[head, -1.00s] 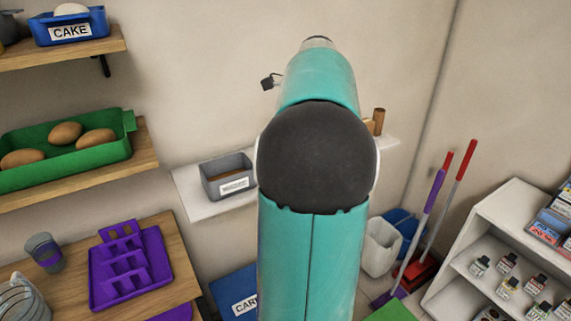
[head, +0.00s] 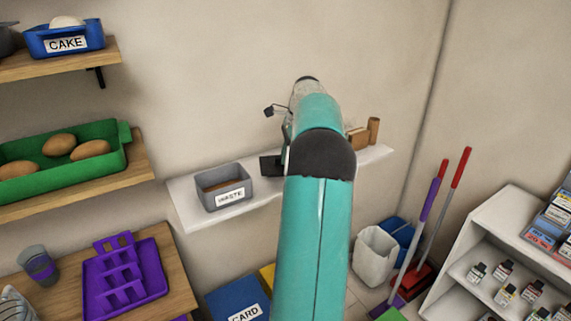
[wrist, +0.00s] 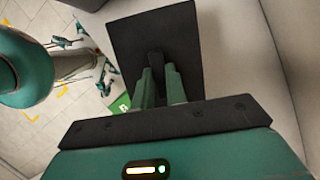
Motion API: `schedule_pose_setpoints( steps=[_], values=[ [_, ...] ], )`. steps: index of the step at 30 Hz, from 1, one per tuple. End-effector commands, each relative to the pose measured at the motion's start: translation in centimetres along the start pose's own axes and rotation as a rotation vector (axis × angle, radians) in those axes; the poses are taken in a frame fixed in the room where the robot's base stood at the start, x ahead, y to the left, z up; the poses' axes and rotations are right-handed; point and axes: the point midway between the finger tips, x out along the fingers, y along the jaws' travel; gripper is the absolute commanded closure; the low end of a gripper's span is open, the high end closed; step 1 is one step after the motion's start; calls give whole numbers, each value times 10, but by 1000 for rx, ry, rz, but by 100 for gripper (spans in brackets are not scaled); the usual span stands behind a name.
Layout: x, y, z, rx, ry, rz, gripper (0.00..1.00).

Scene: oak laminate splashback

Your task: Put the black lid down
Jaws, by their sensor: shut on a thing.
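The black lid (wrist: 130,42) is a flat dark square with a small raised grip in the wrist view. My gripper (wrist: 157,73) is shut on that grip with its two green fingers. In the head view a dark piece of the lid (head: 269,166) shows just left of my arm, at the white wall shelf (head: 199,212) and right of the grey WASTE box (head: 235,198). My arm hides the rest of the lid and most of the gripper there. I cannot tell whether the lid touches the shelf.
Wooden blocks (head: 358,139) stand on the shelf's right part, beyond my arm. A blue CARD bin (head: 232,297) is below the shelf. A white bin (head: 374,255) and long-handled tools (head: 432,205) stand at right. A purple rack (head: 120,280) lies on the left table.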

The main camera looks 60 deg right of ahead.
Motion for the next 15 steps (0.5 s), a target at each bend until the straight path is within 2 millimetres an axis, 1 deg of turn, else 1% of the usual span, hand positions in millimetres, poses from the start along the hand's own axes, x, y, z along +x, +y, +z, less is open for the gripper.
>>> schedule_pose_setpoints(
  steps=[2, 7, 9, 15],
  values=[
    [7, -5, -3, 1, -2, 1, 100],
    [30, -4, -10, 1, -2, 2, 100],
    [34, -4, -11, 1, -1, 1, 100],
    [34, -4, -11, 0, 0, 1, 100]
  ],
)
